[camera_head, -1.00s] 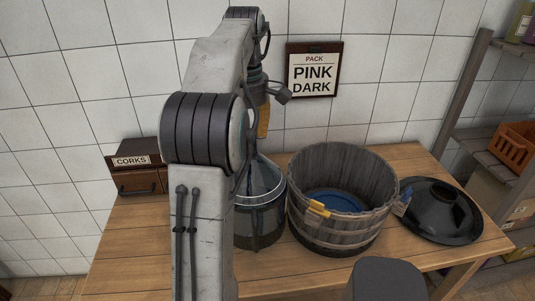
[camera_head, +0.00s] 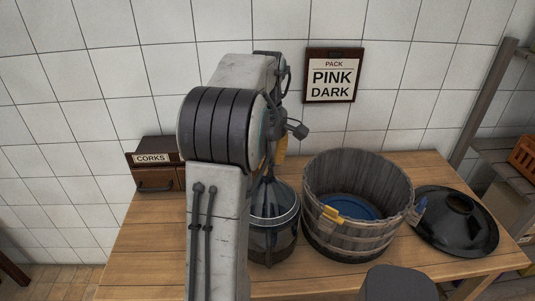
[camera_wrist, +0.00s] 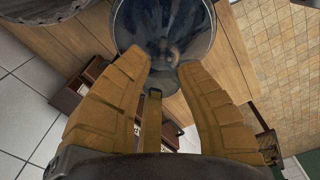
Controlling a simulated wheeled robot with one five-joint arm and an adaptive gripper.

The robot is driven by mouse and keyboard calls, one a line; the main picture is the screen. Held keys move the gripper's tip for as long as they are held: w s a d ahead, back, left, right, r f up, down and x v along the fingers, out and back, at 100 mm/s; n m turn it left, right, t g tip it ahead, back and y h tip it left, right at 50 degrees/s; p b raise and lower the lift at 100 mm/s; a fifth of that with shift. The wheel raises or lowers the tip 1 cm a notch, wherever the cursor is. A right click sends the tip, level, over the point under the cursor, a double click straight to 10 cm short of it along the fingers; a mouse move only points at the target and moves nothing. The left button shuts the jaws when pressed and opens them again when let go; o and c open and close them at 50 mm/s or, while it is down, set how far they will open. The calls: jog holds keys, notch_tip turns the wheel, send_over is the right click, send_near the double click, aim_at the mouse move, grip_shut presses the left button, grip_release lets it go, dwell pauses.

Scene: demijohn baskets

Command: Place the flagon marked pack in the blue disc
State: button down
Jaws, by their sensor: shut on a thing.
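My gripper (camera_wrist: 170,76) has its yellow fingers closed about the narrow part of a dark glass flagon (camera_wrist: 165,28) in the wrist view. In the head view my arm hides much of the gripper, and the flagon (camera_head: 268,196) stands below it in a clear-walled container with a dark lower frame (camera_head: 275,238). I cannot make out a mark on the flagon. The blue disc (camera_head: 350,206) lies in the bottom of the grey wooden tub (camera_head: 358,178), just right of the flagon. A wall sign (camera_head: 332,76) reads "PACK PINK DARK".
A black domed lid (camera_head: 455,222) lies to the right. A box marked CORKS (camera_head: 153,170) stands at left. The table's front left is clear.

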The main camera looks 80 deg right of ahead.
jog(key=shift+f, duration=1.15)
jog(key=c, duration=1)
grip_release()
jog(key=shift+f, duration=0.15)
notch_tip(320, 180, up, 12)
jog(key=shift+a+b, duration=0.15)
jog(key=shift+b, duration=0.7)
jog(key=shift+w, duration=0.1)
